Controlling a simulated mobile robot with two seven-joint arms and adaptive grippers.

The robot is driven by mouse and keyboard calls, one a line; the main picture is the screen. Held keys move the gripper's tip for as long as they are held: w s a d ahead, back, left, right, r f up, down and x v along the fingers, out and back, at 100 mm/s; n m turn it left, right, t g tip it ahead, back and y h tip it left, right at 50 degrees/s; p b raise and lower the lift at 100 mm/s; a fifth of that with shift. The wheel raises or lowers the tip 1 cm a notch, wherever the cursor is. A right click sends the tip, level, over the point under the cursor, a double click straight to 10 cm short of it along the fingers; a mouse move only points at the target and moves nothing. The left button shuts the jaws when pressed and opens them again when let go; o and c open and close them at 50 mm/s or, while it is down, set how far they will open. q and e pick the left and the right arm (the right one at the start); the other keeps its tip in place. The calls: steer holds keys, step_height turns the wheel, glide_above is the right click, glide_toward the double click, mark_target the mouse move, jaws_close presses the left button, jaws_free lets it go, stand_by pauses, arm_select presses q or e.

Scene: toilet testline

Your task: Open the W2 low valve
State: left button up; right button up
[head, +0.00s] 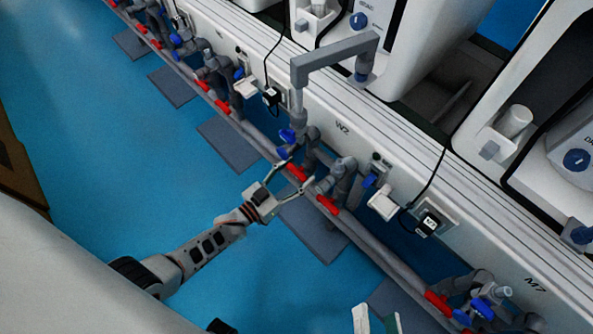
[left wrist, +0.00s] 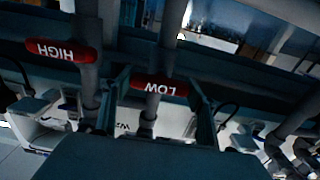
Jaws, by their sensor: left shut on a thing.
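The W2 low valve has a red handle marked LOW (left wrist: 160,83), seen upside down in the left wrist view. In the head view this red handle (head: 297,172) sits on the grey pipe below the W2 label (head: 343,127). My left gripper (head: 291,182) reaches it from the lower left, with a finger on either side of the handle; the fingers also frame it in the left wrist view (left wrist: 160,100). The jaws are shut on the handle, whose ends are partly hidden. The tips of my right gripper (head: 377,319) show at the bottom edge, apart and empty.
A second red handle, marked HIGH (left wrist: 63,50), is close beside it; it shows in the head view (head: 328,205). Blue-handled fittings (head: 288,135) and a grey pipe (head: 298,100) rise nearby. The blue floor (head: 120,150) at left is clear.

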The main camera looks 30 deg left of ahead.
arm_select(q)
steer(key=n, duration=0.9)
steer(key=shift+f+n, duration=0.1)
steer(key=shift+n, duration=0.2)
steer(key=n, duration=0.5)
steer(key=shift+n+b, duration=0.4)
steer(key=shift+n, duration=1.1)
arm_select(e)
steer(key=shift+s+a+m, duration=0.2)
steer(key=shift+a+m, duration=0.2)
arm_select(q)
steer(key=o, duration=1.1)
arm_select(e)
steer(key=shift+d, duration=0.1)
steer(key=shift+w, duration=0.1)
